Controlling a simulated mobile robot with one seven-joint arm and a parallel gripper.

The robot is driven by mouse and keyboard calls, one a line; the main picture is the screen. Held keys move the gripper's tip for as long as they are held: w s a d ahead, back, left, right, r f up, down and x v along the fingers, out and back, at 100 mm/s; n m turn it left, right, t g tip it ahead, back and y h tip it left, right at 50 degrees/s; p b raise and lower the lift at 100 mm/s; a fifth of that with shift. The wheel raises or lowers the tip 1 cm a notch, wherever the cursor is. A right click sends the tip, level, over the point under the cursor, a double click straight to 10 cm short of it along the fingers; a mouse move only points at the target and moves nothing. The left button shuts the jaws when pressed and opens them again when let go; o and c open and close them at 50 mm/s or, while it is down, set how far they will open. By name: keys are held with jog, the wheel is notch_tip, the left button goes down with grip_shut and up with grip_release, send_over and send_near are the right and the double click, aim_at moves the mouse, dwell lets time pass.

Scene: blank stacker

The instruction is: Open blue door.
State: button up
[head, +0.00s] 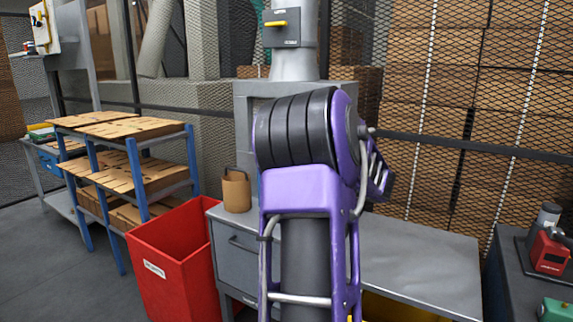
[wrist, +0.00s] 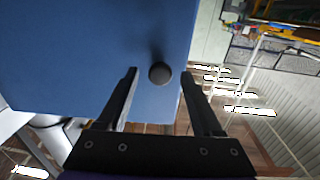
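The blue door (wrist: 80,55) fills the upper left of the wrist view as a flat, plain panel. A round dark knob (wrist: 160,73) stands out from it near its right edge. My gripper (wrist: 158,76) is open, with one black finger on each side of the knob as seen in this view. I see a gap between the knob and each finger. I cannot tell how far the fingertips are from the panel. In the head view my purple arm hides my gripper, and I cannot make out the blue door there.
The head view shows a red bin (head: 170,268), a grey cabinet (head: 232,264) with a brown container (head: 236,190) on top, and a metal worktop (head: 420,258). A blue-framed shelf (head: 134,172) holding cardboard stands at left. A mesh fence (head: 440,90) runs behind.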

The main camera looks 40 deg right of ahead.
jog(key=v, duration=1.7)
jog(key=shift+s, duration=0.25)
jog(key=shift+a, duration=0.1)
